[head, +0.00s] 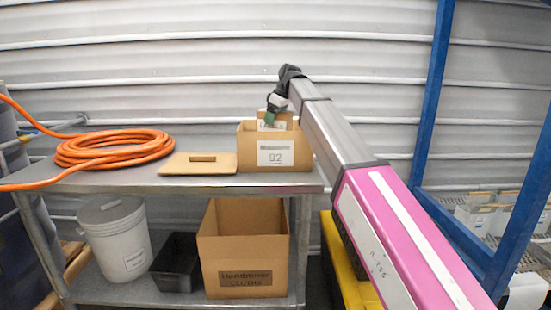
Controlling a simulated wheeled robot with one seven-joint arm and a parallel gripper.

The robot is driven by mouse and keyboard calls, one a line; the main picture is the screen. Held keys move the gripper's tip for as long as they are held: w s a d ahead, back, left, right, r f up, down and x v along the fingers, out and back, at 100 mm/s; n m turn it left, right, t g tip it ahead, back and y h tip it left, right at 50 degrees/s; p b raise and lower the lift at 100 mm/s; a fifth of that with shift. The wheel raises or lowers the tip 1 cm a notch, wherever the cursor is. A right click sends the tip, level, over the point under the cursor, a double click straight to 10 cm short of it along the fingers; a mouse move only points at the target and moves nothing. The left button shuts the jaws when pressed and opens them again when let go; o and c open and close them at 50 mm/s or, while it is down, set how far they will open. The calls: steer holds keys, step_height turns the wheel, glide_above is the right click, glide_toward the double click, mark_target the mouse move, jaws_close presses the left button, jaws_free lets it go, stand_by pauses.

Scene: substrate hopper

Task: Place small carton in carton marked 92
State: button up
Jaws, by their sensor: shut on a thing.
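The carton marked 92 (246,154) is an open brown box with a white label, standing at the right end of the metal table's top. The small carton (264,122) is brown with a pale label and shows above the big carton's front rim. Its lower part is hidden behind that rim. My gripper (271,115) is shut on the small carton from above, over the open top of the carton marked 92. The fingertips are small and partly hidden. I cannot tell whether the small carton touches the inside of the big one.
A flat brown lid with a slot (175,164) lies left of the carton. An orange hose coil (115,149) is further left on the table (110,182). On the lower shelf are a white bucket (117,240), a dark bin (176,263) and an open cloths box (242,255). A blue frame (431,100) stands right.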

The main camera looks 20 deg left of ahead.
mark_target(286, 111)
step_height(286, 111, down, 10)
steer(key=shift+r, duration=0.1)
stand_by(0.4)
steer(key=shift+f, duration=0.2)
steer(key=o, duration=1.1)
steer(key=shift+c, duration=0.2)
steer(key=shift+r, duration=0.15)
steer(key=v, duration=1.2)
